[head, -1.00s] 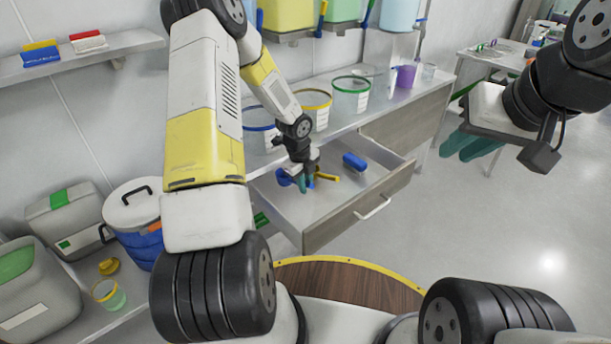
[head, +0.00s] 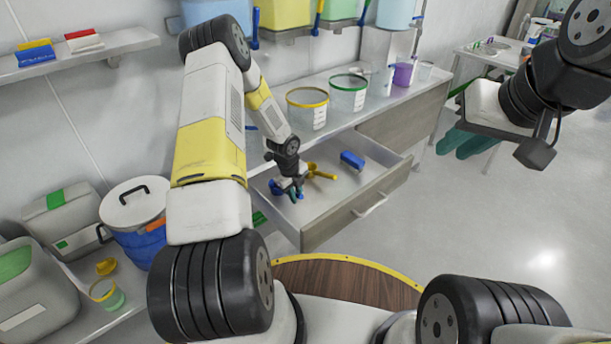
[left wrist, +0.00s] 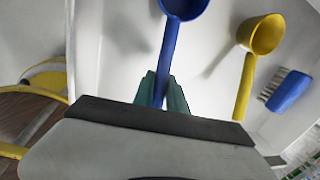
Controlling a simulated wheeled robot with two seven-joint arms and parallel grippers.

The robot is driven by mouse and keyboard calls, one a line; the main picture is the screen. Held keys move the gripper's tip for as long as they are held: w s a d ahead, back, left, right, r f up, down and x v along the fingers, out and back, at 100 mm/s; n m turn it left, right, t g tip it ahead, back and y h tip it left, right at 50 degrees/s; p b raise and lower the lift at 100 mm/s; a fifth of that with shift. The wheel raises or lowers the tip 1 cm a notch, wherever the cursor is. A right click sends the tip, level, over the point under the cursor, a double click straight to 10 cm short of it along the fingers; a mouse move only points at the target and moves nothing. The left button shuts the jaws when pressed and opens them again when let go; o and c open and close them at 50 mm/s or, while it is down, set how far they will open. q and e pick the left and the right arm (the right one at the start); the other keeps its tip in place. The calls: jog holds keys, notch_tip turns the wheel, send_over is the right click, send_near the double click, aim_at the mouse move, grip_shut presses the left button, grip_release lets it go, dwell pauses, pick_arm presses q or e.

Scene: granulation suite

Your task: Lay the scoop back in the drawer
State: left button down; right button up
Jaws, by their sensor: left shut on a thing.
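My left gripper (head: 291,194) is inside the open drawer (head: 330,220), towards its left side. Its teal fingers (left wrist: 161,92) are shut on the handle of a blue scoop (left wrist: 163,60). The bowl of the blue scoop points away from the gripper in the left wrist view and is cut off by the top edge. In the head view the blue scoop (head: 275,187) is partly hidden by the gripper. I cannot tell whether it touches the drawer floor. My right gripper (head: 468,144) hangs empty at the right, away from the drawer; its finger gap is unclear.
A yellow scoop (left wrist: 246,65) lies in the drawer to the right of the blue one. A blue brush (left wrist: 288,91) lies further right. Bare floor shows between them. Tubs with yellow (head: 307,108) and green (head: 348,93) rims stand on the counter above.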

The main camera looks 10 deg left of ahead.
pick_arm(q)
jog(key=shift+f, duration=0.1)
jog(key=c, duration=1.3)
grip_release()
jog(key=shift+c, duration=0.2)
jog(key=s+r+n+t+y, duration=0.1)
jog(key=s+r+n, duration=0.2)
jog(key=r, duration=0.8)
jog(key=s+r+n, duration=0.4)
jog(key=r, duration=0.7)
jog(key=s+r+n+t+y, duration=0.1)
jog(key=s+r+n, duration=0.2)
jog(key=r, duration=0.9)
jog(key=s+d+r+n+t+h, duration=0.1)
jog(key=s+d+r+n, duration=0.1)
jog(key=s+r+n, duration=0.3)
jog(key=s+d+r+n+t+h, duration=0.1)
jog(key=s+d+r+n+h, duration=0.1)
jog(key=s+r+n, duration=0.4)
jog(key=shift+s+d+r+n+t, duration=0.45)
jog(key=shift+s+n, duration=1.15)
jog(key=shift+s, duration=2.3)
